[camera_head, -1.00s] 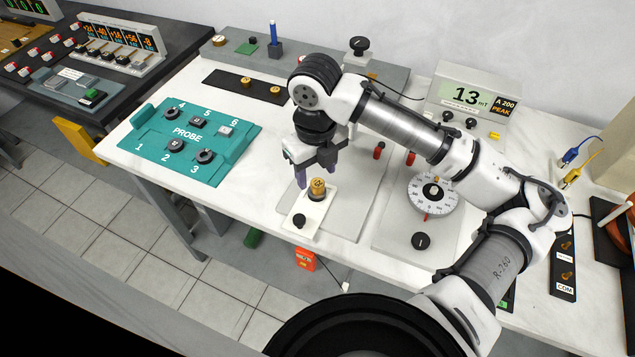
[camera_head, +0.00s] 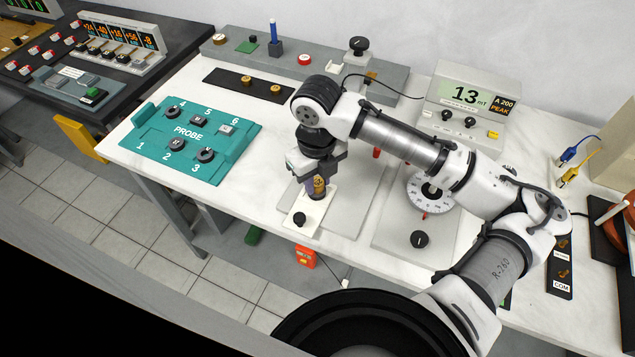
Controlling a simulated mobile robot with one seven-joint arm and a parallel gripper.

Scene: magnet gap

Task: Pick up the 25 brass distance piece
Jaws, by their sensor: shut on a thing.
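The brass distance piece (camera_head: 319,184) stands upright on a white plate (camera_head: 311,215) near the front edge of the bench. Its marking is too small to read now. My gripper (camera_head: 318,188) points down over it and is shut on it, with the dark fingers around its sides. The brass piece shows between the fingers. Its lower end is partly hidden, and I cannot tell whether it touches the plate.
A black knob (camera_head: 300,219) sits on the same plate in front of the piece. Two more brass pieces (camera_head: 247,79) (camera_head: 275,88) sit on a dark strip (camera_head: 226,79) behind. A teal probe tray (camera_head: 190,138) lies left. A dial (camera_head: 430,193) and meter (camera_head: 470,100) stand right.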

